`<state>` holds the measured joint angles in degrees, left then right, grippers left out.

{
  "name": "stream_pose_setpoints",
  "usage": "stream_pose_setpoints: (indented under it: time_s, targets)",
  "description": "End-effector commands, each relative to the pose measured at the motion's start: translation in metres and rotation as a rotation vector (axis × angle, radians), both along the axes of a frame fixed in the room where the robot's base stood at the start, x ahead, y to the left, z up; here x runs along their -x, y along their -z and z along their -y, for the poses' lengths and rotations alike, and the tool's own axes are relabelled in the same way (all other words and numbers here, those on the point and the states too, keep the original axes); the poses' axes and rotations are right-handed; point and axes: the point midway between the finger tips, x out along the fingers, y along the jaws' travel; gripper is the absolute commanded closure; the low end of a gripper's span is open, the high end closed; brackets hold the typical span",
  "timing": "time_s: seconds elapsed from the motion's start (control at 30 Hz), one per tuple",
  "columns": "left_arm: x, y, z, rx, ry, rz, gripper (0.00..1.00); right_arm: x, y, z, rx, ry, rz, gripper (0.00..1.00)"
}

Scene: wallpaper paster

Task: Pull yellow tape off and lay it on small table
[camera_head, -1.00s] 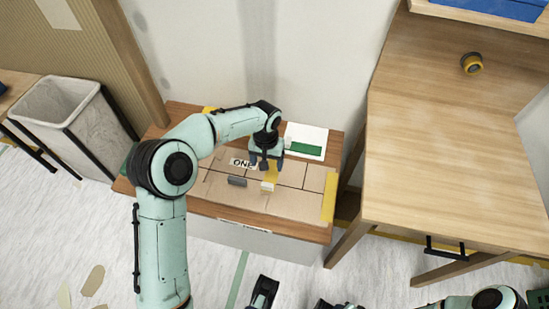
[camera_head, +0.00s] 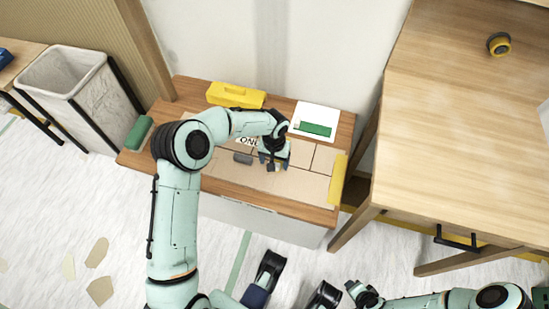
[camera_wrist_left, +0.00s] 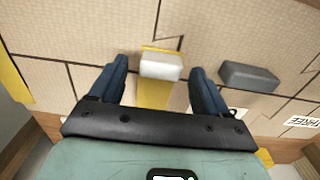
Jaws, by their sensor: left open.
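The small table (camera_head: 215,188) bears cardboard with dark joint lines. In the left wrist view, a yellow tape strip (camera_wrist_left: 153,96) lies on the cardboard with a white block (camera_wrist_left: 161,66) across it. My left gripper (camera_head: 271,166) is low over the cardboard in the head view and hides most of this strip and block. In the left wrist view its dark blue fingers (camera_wrist_left: 160,85) are open, one each side of the strip and block, with gaps to both. Another yellow strip (camera_head: 338,180) lies along the table's right edge. My right gripper (camera_head: 362,293) is small at the bottom of the head view.
A grey block (camera_head: 243,158) lies just left of my left gripper. A yellow box (camera_head: 235,95), a green item (camera_head: 139,133) and a white sheet with a green tool (camera_head: 315,121) stand around the cardboard. A wooden desk (camera_head: 450,140) is at right, a bin (camera_head: 65,75) at left.

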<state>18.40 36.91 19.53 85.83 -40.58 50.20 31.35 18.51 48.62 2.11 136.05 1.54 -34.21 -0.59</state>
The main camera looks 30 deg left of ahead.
Motion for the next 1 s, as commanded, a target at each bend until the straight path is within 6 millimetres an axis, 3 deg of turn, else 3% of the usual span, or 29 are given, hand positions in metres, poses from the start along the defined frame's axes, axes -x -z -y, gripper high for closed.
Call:
stream_pose_setpoints:
  time_s: [0.1, 0.13, 0.3, 0.33, 0.37, 0.47, 1.0]
  targets:
    - [0.000, 0.000, 0.000, 0.000, 0.000, 0.000, 0.23, 0.000, 0.000, 0.000, 0.000, 0.000, 0.000, 0.57]
    - [0.000, 0.000, 0.000, 0.000, 0.000, 0.000, 0.30, 0.000, 0.000, 0.000, 0.000, 0.000, 0.000, 0.57]
    - [0.000, 0.000, 0.000, 0.000, 0.000, 0.000, 0.83, 0.000, 0.000, 0.000, 0.000, 0.000, 0.000, 0.57]
    - [0.000, 0.000, 0.000, 0.000, 0.000, 0.000, 0.83, 0.000, 0.000, 0.000, 0.000, 0.000, 0.000, 0.57]
    - [0.000, 0.000, 0.000, 0.000, 0.000, -0.001, 0.58, 0.000, 0.000, 0.000, 0.000, 0.000, -0.001, 0.57]
    - [0.000, 0.000, 0.000, 0.000, 0.000, -0.001, 0.90, 0.000, 0.000, 0.000, 0.000, 0.000, -0.001, 0.57]
    - [0.000, -0.016, 0.000, -0.001, 0.001, 0.002, 0.91, 0.000, -0.011, 0.000, 0.000, -0.001, 0.002, 0.57]
